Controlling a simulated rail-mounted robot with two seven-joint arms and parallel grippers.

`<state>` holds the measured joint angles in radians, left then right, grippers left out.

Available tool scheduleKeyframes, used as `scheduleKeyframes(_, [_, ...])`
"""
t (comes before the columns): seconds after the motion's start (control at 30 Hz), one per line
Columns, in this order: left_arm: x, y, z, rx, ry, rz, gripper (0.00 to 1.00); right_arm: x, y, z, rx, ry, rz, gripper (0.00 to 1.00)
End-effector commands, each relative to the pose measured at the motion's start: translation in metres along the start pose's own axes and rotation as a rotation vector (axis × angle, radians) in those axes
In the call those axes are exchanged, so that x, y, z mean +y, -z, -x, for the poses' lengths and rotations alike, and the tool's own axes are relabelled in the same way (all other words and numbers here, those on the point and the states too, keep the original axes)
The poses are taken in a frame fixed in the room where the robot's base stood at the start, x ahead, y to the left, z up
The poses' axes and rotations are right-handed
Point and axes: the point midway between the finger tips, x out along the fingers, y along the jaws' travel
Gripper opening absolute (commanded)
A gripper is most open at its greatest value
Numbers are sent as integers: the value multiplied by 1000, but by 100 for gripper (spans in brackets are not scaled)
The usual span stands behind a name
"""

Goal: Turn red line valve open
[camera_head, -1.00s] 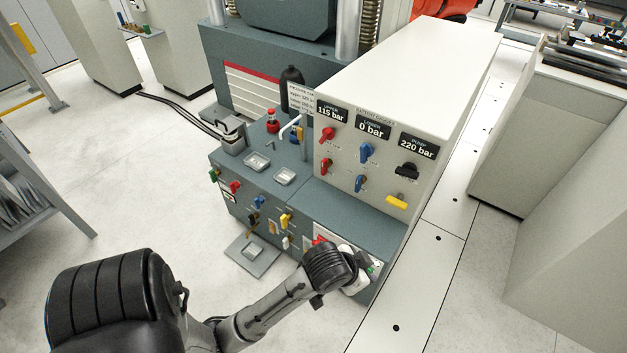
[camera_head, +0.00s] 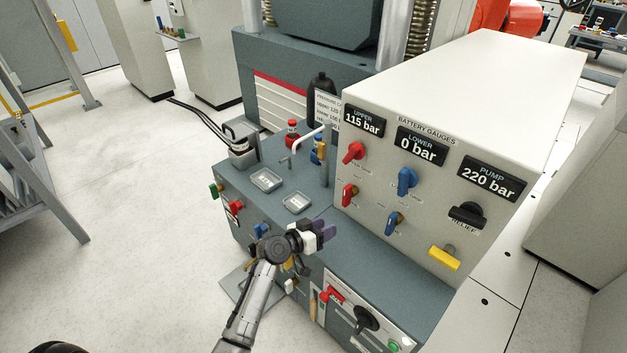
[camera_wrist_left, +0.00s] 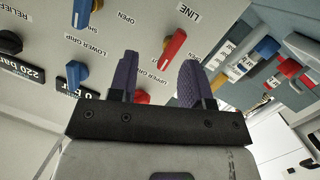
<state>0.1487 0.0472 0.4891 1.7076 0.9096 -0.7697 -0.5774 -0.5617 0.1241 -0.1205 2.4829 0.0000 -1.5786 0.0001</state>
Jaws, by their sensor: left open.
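The white gauge cabinet (camera_head: 480,100) carries two red valve handles on its left side. The lower red handle (camera_head: 348,195) stands nearly upright; in the left wrist view this red handle (camera_wrist_left: 173,45) is beside the LINE label. The upper red handle (camera_head: 352,152) sits under the 115 bar display; it shows partly in the wrist view, behind the fingers. My left gripper (camera_head: 328,232) is open and empty, with purple fingers, in front of and below the lower red handle. In the wrist view its fingers (camera_wrist_left: 158,80) point toward the panel, apart from the LINE handle. My right gripper is not in view.
Blue valves (camera_head: 406,181), a black relief knob (camera_head: 467,215) and a yellow handle (camera_head: 444,258) are to the right. An L-shaped metal rod (camera_head: 310,138) and small trays (camera_head: 266,180) are on the bench to the left. The bench top before the panel is clear.

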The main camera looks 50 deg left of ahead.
Motion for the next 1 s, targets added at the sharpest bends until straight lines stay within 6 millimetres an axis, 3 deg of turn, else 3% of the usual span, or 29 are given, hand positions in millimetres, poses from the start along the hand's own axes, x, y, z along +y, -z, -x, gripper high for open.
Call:
scheduleKeyframes(0.1, [-7,16,0,134,42,-79,45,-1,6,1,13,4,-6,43])
scheduleKeyframes(0.2, [-13,28,2,199,93,-169,45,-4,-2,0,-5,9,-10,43])
scheduleKeyframes(0.47, [-18,34,-2,219,134,-298,45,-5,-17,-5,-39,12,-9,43])
scheduleKeyframes(0.7, [-21,40,-36,219,132,-300,45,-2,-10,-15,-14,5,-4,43])
scheduleKeyframes(1.0, [-26,52,-89,217,131,-299,45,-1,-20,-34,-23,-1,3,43])
